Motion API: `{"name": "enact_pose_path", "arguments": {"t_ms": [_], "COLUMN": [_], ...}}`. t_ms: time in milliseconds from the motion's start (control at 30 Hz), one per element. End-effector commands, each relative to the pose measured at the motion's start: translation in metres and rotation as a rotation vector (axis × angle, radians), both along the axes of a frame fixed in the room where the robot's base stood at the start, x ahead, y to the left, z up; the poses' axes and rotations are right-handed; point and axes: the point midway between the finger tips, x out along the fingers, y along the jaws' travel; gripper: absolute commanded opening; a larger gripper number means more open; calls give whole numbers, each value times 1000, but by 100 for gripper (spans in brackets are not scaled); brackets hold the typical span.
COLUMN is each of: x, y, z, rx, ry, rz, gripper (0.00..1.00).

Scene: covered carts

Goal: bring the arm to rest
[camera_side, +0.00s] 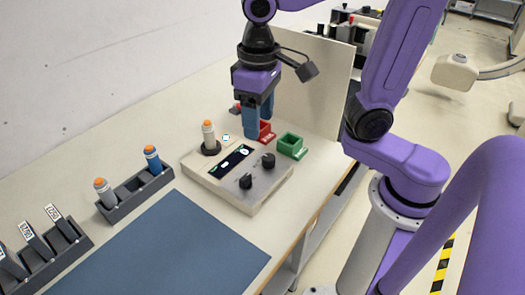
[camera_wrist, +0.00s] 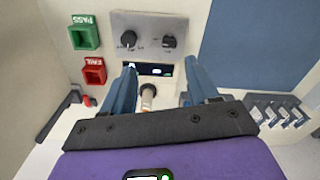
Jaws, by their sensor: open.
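My gripper (camera_side: 258,128) hangs with its blue fingers pointing down, behind and to the right of a white tube with an orange cap (camera_side: 209,135). Its fingers also show apart and empty in the wrist view (camera_wrist: 160,66). The tube stands upright in a dark round socket on a beige tester box (camera_side: 240,178). The box has a dark display (camera_side: 232,161) with green and white marks and two black knobs. In the wrist view the tube (camera_wrist: 148,100) shows between and below the fingers, partly hidden by the gripper body.
A red FAIL bin (camera_side: 266,134) and a green PASS bin (camera_side: 291,146) stand behind the tester. A dark rack (camera_side: 136,193) holds two capped tubes. Another rack (camera_side: 52,252) holds tagged items. The blue mat (camera_side: 165,250) is clear. A beige panel (camera_side: 306,75) stands behind.

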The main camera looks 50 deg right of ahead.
Motion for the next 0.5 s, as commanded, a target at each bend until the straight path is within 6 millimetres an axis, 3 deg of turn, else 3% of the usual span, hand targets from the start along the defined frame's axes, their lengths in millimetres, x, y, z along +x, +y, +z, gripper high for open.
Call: {"name": "enact_pose_path", "arguments": {"t_ms": [500], "x": [-68], "y": [-51], "z": [-38], "rx": [6], "ry": [-11], "rz": [494], "gripper": [60]}}
